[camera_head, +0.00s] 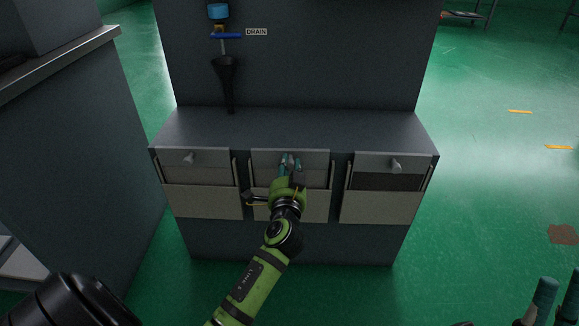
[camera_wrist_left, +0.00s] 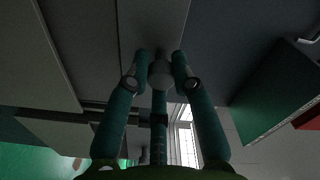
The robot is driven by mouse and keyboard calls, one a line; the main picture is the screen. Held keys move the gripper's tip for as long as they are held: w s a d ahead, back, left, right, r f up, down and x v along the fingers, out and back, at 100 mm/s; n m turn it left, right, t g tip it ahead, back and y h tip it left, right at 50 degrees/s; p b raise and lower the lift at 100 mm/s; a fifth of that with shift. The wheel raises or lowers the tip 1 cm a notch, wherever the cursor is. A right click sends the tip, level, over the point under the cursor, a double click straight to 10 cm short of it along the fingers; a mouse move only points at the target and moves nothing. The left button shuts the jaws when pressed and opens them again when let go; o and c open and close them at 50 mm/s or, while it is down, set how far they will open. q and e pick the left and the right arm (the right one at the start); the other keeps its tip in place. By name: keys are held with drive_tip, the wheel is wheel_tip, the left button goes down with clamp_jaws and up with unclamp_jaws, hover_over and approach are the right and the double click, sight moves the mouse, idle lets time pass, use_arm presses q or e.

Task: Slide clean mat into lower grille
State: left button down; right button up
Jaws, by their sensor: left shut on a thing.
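A grey cabinet front has three bays, each with a grey flap and knob at the top and a pale lower panel. My left gripper (camera_head: 290,165) is at the middle flap (camera_head: 318,158). In the left wrist view its teal fingers (camera_wrist_left: 160,75) are shut around a grey round knob (camera_wrist_left: 160,72). The right bay shows a dark panel (camera_head: 385,181) behind its opening; the left bay shows a lighter one (camera_head: 188,173). I cannot tell which piece is the clean mat. My right gripper (camera_head: 557,296) shows only in part at the bottom right corner.
The left knob (camera_head: 188,158) and right knob (camera_head: 396,164) stand out from their flaps. A drain valve with a blue handle (camera_head: 228,36) and a black funnel (camera_head: 227,75) is above the ledge. A counter (camera_head: 70,58) stands at left. Green floor at right is open.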

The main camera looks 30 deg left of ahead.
use_arm(q)
wheel_tip(320, 180, up, 25)
drive_tip(key=p, duration=2.3)
idle(0.7)
drive_tip(key=v, duration=1)
idle(0.8)
